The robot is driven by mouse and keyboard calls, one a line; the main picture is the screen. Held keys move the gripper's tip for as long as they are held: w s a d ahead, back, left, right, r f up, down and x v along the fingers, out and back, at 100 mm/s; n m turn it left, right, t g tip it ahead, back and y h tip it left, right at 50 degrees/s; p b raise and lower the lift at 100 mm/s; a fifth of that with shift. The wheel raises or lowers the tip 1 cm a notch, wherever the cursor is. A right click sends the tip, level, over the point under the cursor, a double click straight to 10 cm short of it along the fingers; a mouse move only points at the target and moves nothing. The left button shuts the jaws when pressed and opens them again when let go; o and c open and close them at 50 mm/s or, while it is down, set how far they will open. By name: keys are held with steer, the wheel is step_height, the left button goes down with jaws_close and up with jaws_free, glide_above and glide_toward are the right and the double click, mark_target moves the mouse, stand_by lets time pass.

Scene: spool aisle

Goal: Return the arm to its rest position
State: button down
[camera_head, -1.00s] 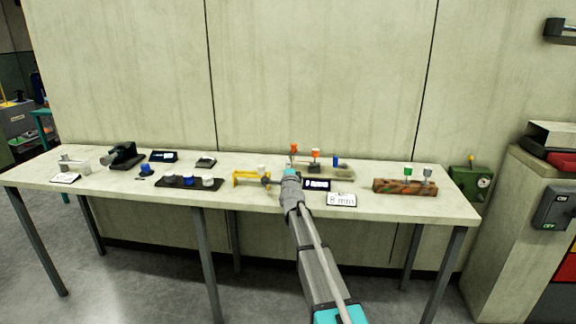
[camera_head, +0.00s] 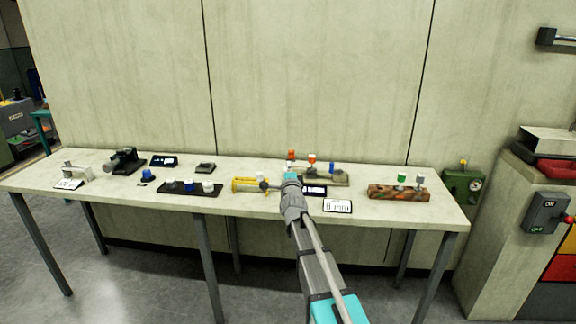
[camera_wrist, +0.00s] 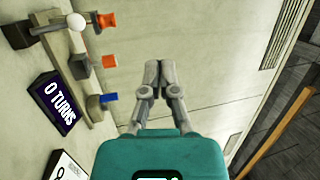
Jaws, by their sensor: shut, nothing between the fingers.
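My arm reaches from the bottom of the head view up over the long pale table (camera_head: 110,174). My gripper (camera_head: 290,172) is at the table's middle, near the display and the orange-capped pegs; its fingertips are hard to make out there. In the wrist view my gripper (camera_wrist: 160,70) is shut, its fingertips together with nothing between them. It points towards the bare wall. The "0 TURNS" display (camera_wrist: 61,103) and pegs with orange (camera_wrist: 107,20) and blue (camera_wrist: 109,97) ends lie to its left, apart from the fingers.
A yellow stand (camera_head: 246,186) is just left of my gripper, and a white "8 mm" card (camera_head: 338,206) just right. A rusty block (camera_head: 398,193) stands further right, a dark tray (camera_head: 190,189) further left. A switch box (camera_head: 546,212) is on the cabinet at right.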

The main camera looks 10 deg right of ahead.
steer(key=shift+s+r, duration=0.2)
steer(key=shift+s, duration=0.05)
steer(key=shift+f, duration=0.1)
steer(key=s+a+f+n+g+y, duration=0.2)
steer(key=s+f+n+g, duration=0.35)
steer(key=s+f, duration=0.2)
steer(key=s+a+f+n+g+y, duration=0.3)
steer(key=s+f+n+g, duration=0.2)
steer(key=s+f+n, duration=0.25)
steer(key=s+d+f+n+g+h, duration=0.1)
steer(key=s+f+n+g, duration=0.15)
steer(key=s, duration=0.35)
steer(key=s+d+f+n+g, duration=0.1)
steer(key=s+f+g, duration=0.3)
steer(key=s, duration=0.3)
steer(key=s+d+f+n+g+h, duration=0.1)
steer(key=s+n+g, duration=0.15)
steer(key=s, duration=0.65)
step_height(320, 180, up, 14)
steer(key=g+p, duration=0.1)
steer(key=p, duration=1.3)
steer(key=shift+s+d+r+p, duration=0.2)
steer(key=shift+s+p, duration=0.15)
steer(key=shift+p, duration=0.05)
